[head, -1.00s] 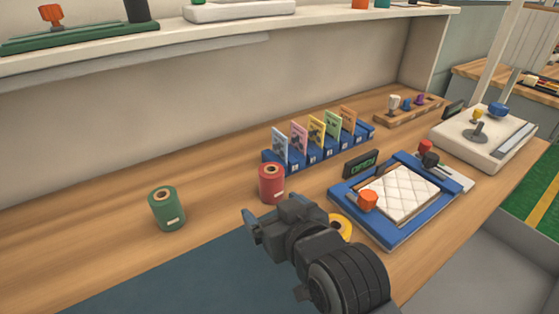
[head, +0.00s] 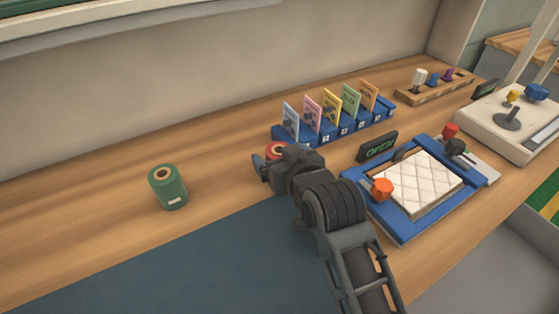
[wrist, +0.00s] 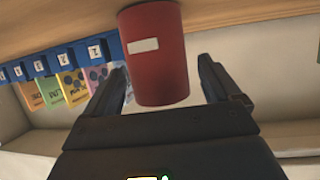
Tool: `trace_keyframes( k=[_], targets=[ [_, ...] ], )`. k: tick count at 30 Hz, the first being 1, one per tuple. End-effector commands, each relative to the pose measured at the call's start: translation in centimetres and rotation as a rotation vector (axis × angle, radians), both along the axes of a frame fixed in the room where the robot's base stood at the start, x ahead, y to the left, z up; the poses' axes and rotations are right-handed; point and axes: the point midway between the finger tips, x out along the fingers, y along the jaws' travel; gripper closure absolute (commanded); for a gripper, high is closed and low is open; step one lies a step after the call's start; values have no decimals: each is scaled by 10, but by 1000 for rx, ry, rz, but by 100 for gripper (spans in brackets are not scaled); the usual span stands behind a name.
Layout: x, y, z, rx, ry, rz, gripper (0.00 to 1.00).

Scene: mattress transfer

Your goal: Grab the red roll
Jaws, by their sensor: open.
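The red roll (head: 275,150) stands on the wooden bench, left of the blue card rack, and is mostly hidden behind my gripper (head: 268,168) in the head view. In the wrist view the red roll (wrist: 156,55) shows large, with a white label, and sits between the two fingers of my gripper (wrist: 165,85). The fingers are apart, one on each side of the roll, with a visible gap at the right finger. Whether the left finger touches the roll is hard to tell.
A green roll (head: 167,187) stands to the left. The blue card rack (head: 290,133) is close behind right of the red roll. A blue frame (head: 405,233) with a white quilted pad (head: 418,183) and an OPEN sign (head: 378,146) lie to the right. The bench's left part is clear.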

Motion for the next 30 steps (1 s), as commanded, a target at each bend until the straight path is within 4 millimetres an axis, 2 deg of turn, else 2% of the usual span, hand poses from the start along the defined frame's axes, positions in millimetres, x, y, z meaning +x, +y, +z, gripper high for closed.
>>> trace_keyframes(
  k=[3, 11, 30],
  targets=[
    [6, 3, -3, 0, 1, 0, 10],
    [7, 3, -4, 0, 0, 0, 12],
    [7, 3, -3, 0, 0, 0, 73]
  ],
)
